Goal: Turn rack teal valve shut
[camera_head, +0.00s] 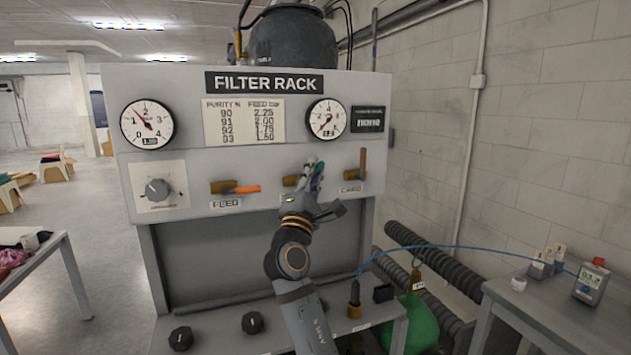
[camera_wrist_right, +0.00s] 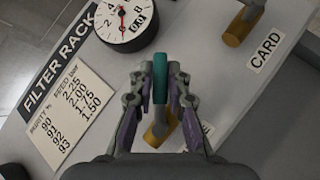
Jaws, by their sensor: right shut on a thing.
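The filter rack (camera_head: 250,190) stands ahead with a row of valves on its front panel. The teal valve handle (camera_wrist_right: 160,78) is between the fingers of my right gripper (camera_wrist_right: 160,95), which is shut on it. In the head view my right gripper (camera_head: 308,182) covers most of this middle valve, and its brass body (camera_head: 290,181) shows just to the left. In the wrist view its brass body (camera_wrist_right: 154,136) shows below the handle. In the head view the teal handle points up. My left gripper is not in view.
The orange FEED valve handle (camera_head: 243,189) lies horizontal on the left. The brown CARD valve handle (camera_head: 363,162) stands upright close by on the right. Two gauges (camera_head: 147,122) (camera_head: 326,119) sit above. A side table (camera_head: 560,315) holds a small meter (camera_head: 591,284).

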